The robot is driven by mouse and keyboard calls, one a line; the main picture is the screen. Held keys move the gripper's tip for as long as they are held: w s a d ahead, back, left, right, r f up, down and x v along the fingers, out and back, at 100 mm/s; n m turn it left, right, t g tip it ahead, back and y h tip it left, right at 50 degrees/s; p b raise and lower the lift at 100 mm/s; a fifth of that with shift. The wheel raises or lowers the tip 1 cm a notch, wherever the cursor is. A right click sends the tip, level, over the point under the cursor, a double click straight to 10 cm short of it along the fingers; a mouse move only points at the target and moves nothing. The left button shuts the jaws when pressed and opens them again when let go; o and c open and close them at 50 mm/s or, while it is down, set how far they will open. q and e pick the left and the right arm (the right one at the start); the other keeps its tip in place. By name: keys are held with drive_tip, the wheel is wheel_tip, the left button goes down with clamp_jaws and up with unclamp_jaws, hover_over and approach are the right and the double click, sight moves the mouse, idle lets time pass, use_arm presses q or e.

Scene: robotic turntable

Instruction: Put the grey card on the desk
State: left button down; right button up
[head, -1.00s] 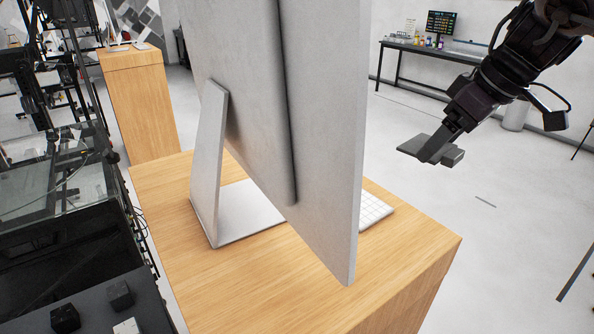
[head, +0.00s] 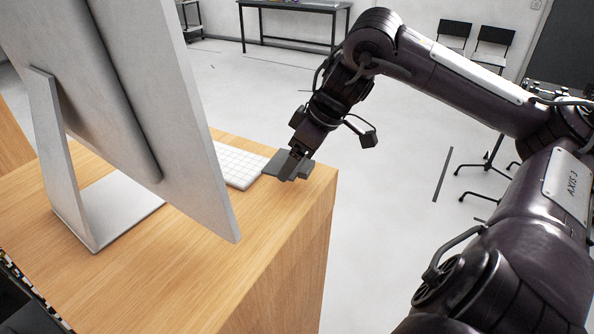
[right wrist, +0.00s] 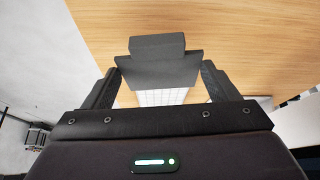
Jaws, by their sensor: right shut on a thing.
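The grey card (head: 274,160) is a flat dark grey plate with a thicker block-like part. My right gripper (head: 292,167) is shut on it over the right end of the wooden desk (head: 270,235), close to the keyboard. In the right wrist view the card (right wrist: 158,68) spans between the two fingers of my right gripper (right wrist: 158,80), with the desk surface (right wrist: 250,45) behind it. I cannot tell whether the card touches the desk. My left gripper is not in view.
A white keyboard (head: 238,166) lies just left of the card; it also shows in the right wrist view (right wrist: 160,97). A large monitor (head: 185,120) on a metal stand (head: 115,215) fills the desk's left side. Bare wood lies in front of the card. The desk's right edge is close.

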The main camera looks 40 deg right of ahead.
sight(303, 165)
drive_tip(key=shift+f+b, duration=1.45)
drive_tip(key=shift+f, duration=0.75)
drive_tip(key=shift+f, duration=0.15)
drive_tip(key=o, duration=1)
drive_tip(key=shift+c, duration=0.2)
